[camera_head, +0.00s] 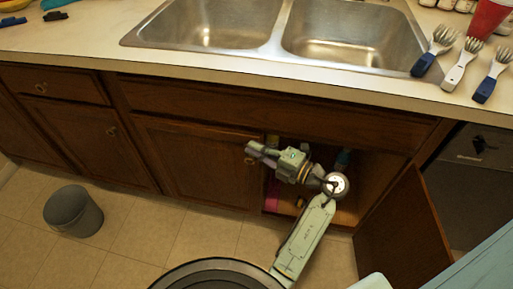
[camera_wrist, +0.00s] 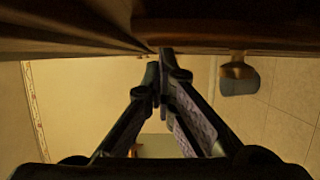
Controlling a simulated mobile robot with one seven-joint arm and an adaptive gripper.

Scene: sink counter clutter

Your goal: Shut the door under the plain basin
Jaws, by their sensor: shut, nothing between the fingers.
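The steel sink has a left basin (camera_head: 212,28) and a right basin (camera_head: 345,32); both look empty and alike, so I cannot tell which is the plain one. The cabinet door under the left basin (camera_head: 190,160) looks shut. The door on the right (camera_head: 405,232) stands wide open, swung out to the right, exposing the cabinet inside. My gripper (camera_head: 251,149) is shut and empty, pointing left in front of the left door's upper right corner, close to its knob. In the wrist view its fingertips (camera_wrist: 161,62) meet close to dark wood; contact cannot be told.
A grey bin (camera_head: 73,211) stands on the tiled floor at left; it also shows in the wrist view (camera_wrist: 240,84). My arm crosses the open cabinet, which holds small items.

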